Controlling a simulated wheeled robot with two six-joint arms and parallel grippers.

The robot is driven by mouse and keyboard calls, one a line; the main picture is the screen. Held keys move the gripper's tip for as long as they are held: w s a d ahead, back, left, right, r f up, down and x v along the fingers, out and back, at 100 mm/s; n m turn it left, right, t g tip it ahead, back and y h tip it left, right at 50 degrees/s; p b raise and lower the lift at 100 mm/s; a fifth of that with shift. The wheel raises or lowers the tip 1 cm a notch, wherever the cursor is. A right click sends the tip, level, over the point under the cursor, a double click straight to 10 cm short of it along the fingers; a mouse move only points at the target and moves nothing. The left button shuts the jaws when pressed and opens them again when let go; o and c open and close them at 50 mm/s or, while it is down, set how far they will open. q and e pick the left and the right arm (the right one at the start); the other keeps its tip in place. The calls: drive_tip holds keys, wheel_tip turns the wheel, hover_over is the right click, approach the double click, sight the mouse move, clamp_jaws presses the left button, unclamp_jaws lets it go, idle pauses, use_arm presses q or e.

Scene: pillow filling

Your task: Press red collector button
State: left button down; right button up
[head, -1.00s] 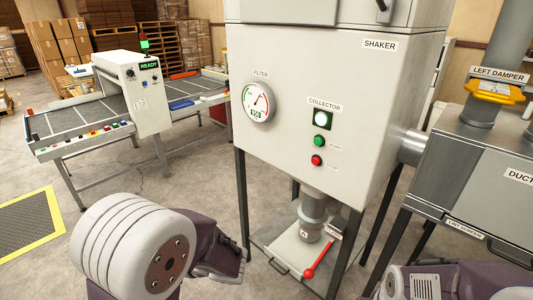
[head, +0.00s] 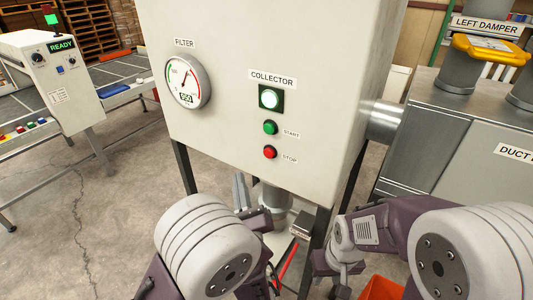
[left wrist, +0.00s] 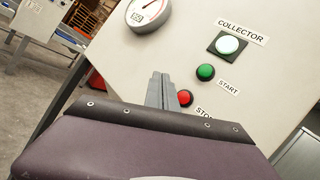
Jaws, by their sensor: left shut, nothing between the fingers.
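The red STOP button (head: 270,152) is on the front of the collector cabinet, below the green START button (head: 270,127) and the lit COLLECTOR lamp (head: 269,98). My left gripper (head: 239,182) is shut and empty, below and left of the red button in the head view. In the left wrist view, the shut fingers (left wrist: 160,82) appear just left of the red button (left wrist: 185,97), overlapping its edge. I cannot tell if they touch. My right gripper (head: 340,270) is low and right of the cabinet, its fingers unclear.
The FILTER gauge (head: 188,81) is on the cabinet's left side. A metal duct unit (head: 440,140) with a yellow-handled damper stands at right. A red lever (head: 287,260) and an orange bin (head: 382,289) are low in front.

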sight(269, 153)
use_arm(q)
drive_tip(key=w+d+p, duration=0.1)
drive_tip(key=w+d, duration=0.4)
drive_tip(key=w, duration=0.1)
drive_tip(key=shift+w+d, duration=0.2)
drive_tip(key=shift+d, duration=0.15)
use_arm(e)
drive_tip(key=shift+s+r, duration=0.2)
drive_tip(key=shift+r, duration=0.55)
idle(1.5)
use_arm(q)
drive_tip(key=shift+w+d, duration=0.25)
drive_tip(key=shift+w, duration=0.1)
use_arm(e)
drive_tip(key=shift+f, duration=0.15)
use_arm(q)
drive_tip(key=shift+w+d, duration=0.25)
drive_tip(key=shift+w, duration=0.1)
use_arm(e)
drive_tip(key=shift+f, duration=0.1)
idle(0.8)
use_arm(q)
drive_tip(key=shift+s, duration=0.1)
drive_tip(key=shift+s+a, duration=0.5)
drive_tip(key=shift+s, duration=0.15)
use_arm(e)
drive_tip(key=shift+f, duration=0.25)
